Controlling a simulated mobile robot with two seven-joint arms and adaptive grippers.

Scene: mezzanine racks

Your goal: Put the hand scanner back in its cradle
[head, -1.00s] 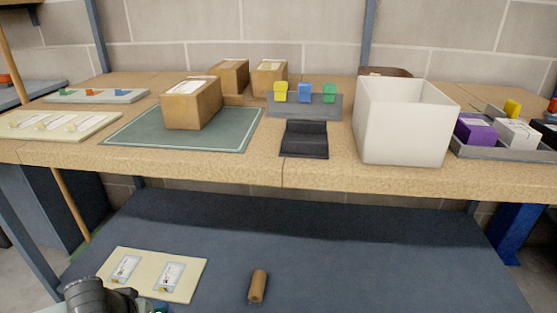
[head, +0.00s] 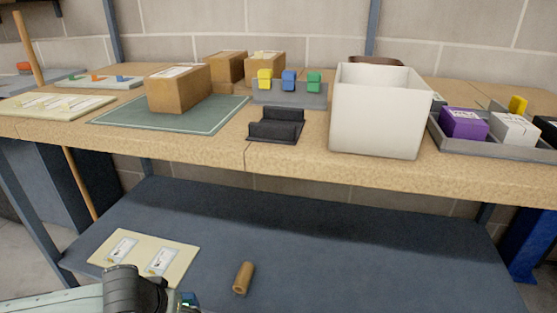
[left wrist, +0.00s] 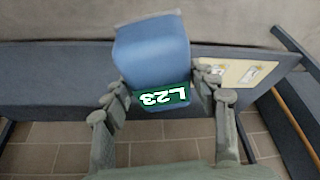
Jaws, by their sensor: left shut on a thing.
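My left gripper (left wrist: 161,84) is shut on a blue block-like thing, seemingly the hand scanner (left wrist: 152,55), with a green panel reading L23. The fingers are on its two sides in the left wrist view. In the head view, my left arm comes in at the bottom left, and a small blue-green part of the scanner (head: 188,300) shows beside the wrist. The rest is hidden or out of frame. The black cradle (head: 277,127) stands empty near the bench's front edge, well above and beyond the gripper. My right gripper is not in view.
A white bin (head: 375,125) stands right of the cradle. A grey rack (head: 290,98) with coloured blocks is behind it. A green mat (head: 215,122) bearing a carton lies left. The lower shelf (head: 330,250) holds a card and a brown cylinder (head: 243,278).

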